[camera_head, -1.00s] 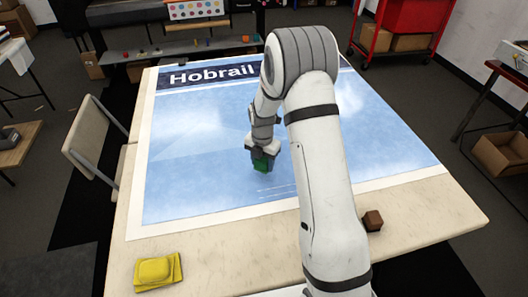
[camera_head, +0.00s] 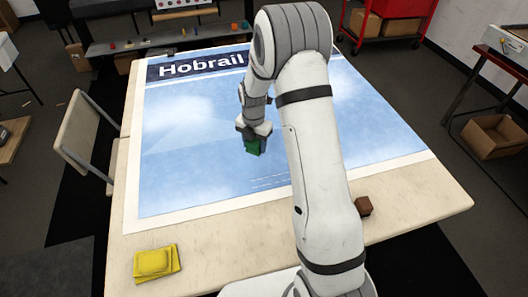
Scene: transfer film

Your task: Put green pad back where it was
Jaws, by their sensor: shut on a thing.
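The green pad (camera_head: 253,147) is a small dark green block in the middle of the head view. My gripper (camera_head: 253,137) points down and is shut on it. The pad appears to be over the blue printed sheet (camera_head: 190,180), which lies on the pale table. I cannot tell whether the pad touches the sheet or hangs above it. My arm covers part of the sheet and the right of its title, leaving "Hobrail" readable.
A yellow folded cloth (camera_head: 156,262) lies at the table's front left. A brown block (camera_head: 363,206) sits right of my arm. A chair (camera_head: 85,135) stands at the left edge. A shelf with small coloured items (camera_head: 165,40) is behind. Much of the sheet is clear.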

